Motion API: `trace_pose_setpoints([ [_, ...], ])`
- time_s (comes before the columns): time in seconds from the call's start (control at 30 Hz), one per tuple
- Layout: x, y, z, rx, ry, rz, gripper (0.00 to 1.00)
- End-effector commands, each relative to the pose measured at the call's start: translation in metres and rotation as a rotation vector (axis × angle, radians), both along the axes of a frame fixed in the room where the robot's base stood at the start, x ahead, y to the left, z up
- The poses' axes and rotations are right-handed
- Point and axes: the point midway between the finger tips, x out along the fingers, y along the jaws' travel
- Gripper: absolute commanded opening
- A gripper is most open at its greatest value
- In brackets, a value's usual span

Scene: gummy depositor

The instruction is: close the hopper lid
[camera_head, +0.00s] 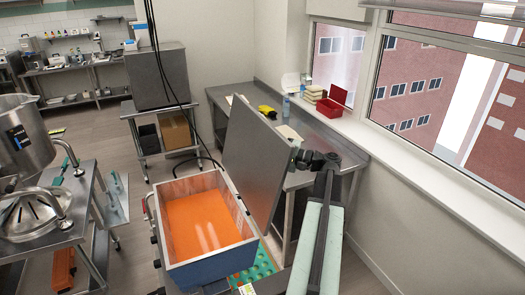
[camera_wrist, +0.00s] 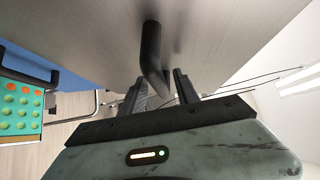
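The hopper lid (camera_head: 254,152) is a flat grey metal panel. It stands open, tilted steeply up along the right side of the hopper (camera_head: 210,260), a blue-sided box holding orange liquid (camera_head: 200,220). In the wrist view, the lid's face (camera_wrist: 90,30) fills the top and a bent black handle (camera_wrist: 151,45) sticks out from it. My gripper (camera_head: 298,158) is at the lid's right side. In the wrist view, my gripper (camera_wrist: 163,85) has its two fingers apart, with the handle's end between them. I cannot tell whether either finger touches it.
A steel pot (camera_head: 25,140) and cart stand at the left.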

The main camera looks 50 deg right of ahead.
Motion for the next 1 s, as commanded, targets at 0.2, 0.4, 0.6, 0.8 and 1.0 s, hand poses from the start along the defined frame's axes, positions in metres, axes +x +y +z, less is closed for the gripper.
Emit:
trace_pose_setpoints([
  [0.2, 0.0000, 0.0003, 0.0000, 0.000, 0.000, 0.001, 0.00],
  [0.4, 0.0002, 0.0005, 0.0000, 0.000, 0.000, 0.001, 0.00],
  [0.6, 0.0005, 0.0008, 0.0000, 0.000, 0.000, 0.002, 0.00],
  [0.8, 0.0009, 0.0010, 0.0002, 0.000, 0.000, 0.002, 0.00],
  [1.0, 0.0011, 0.0012, 0.0004, 0.000, -0.001, 0.003, 0.00],
])
